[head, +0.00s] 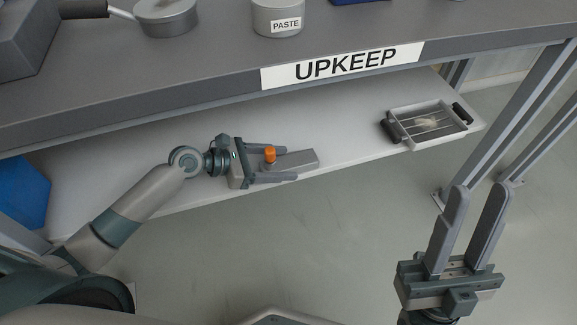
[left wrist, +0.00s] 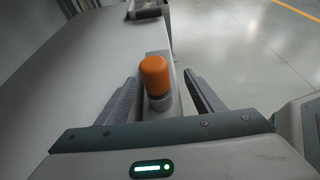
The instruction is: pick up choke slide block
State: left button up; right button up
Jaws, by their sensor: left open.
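The choke slide block (head: 301,159) is a grey flat bar with an upright orange knob (head: 270,154) at its near end. It lies on the white lower shelf under the UPKEEP sign. My left gripper (head: 283,163) is open, with one finger on each side of the block and its knob. In the left wrist view the orange knob (left wrist: 155,77) stands between the two open fingers, with gaps on both sides. Much of the bar is hidden behind the knob there. My right gripper (head: 475,205) is open and empty, over the floor at the lower right.
A metal tray (head: 465,130) with dark handles and something pale inside sits at the shelf's right end. A blue box (head: 22,192) is at the left. The worktop above holds a PASTE pot (head: 278,17) and a lidded pan (head: 166,18). Table legs stand at the right.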

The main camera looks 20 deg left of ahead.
pick_arm(q)
jog(key=shift+w+d, duration=0.1)
jog(key=shift+d, duration=0.1)
dwell(0.3)
grip_shut()
jog(key=shift+r, duration=0.15)
